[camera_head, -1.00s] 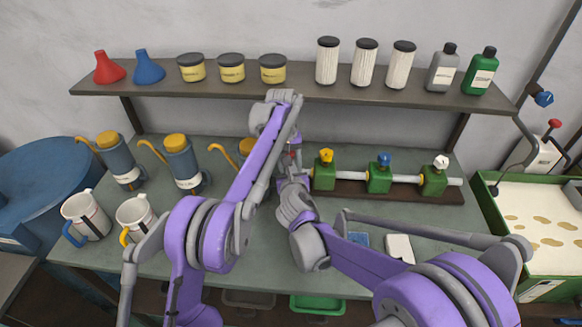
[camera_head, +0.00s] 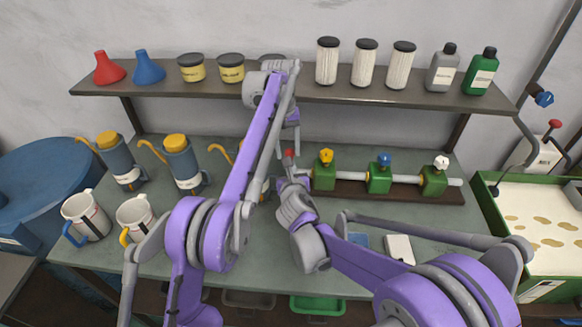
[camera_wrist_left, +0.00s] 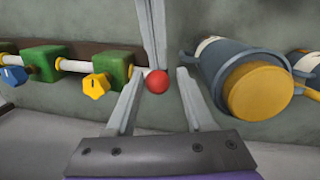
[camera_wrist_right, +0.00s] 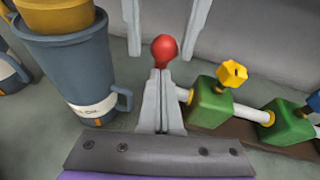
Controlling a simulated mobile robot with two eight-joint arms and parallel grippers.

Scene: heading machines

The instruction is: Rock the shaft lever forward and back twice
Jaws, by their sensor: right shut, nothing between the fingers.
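The shaft lever shows as a red ball knob (camera_head: 289,153) at the left end of the pale shaft (camera_head: 407,179). The knob also shows in the left wrist view (camera_wrist_left: 157,81) and the right wrist view (camera_wrist_right: 164,48). My left gripper (camera_wrist_left: 158,82) is open, its fingers on either side of the knob with gaps, coming from above in the head view. My right gripper (camera_wrist_right: 162,85) is shut and empty, its fingertips just below the knob in its wrist view. The lever's stem is hidden; I cannot tell whether the right fingers touch it.
Green blocks with yellow (camera_head: 326,156), blue (camera_head: 384,159) and white (camera_head: 441,162) knobs carry the shaft. Blue-grey containers with yellow tops (camera_head: 183,165) and mugs (camera_head: 137,217) stand to the left. A loaded shelf (camera_head: 400,97) runs above. The bench front is clearer.

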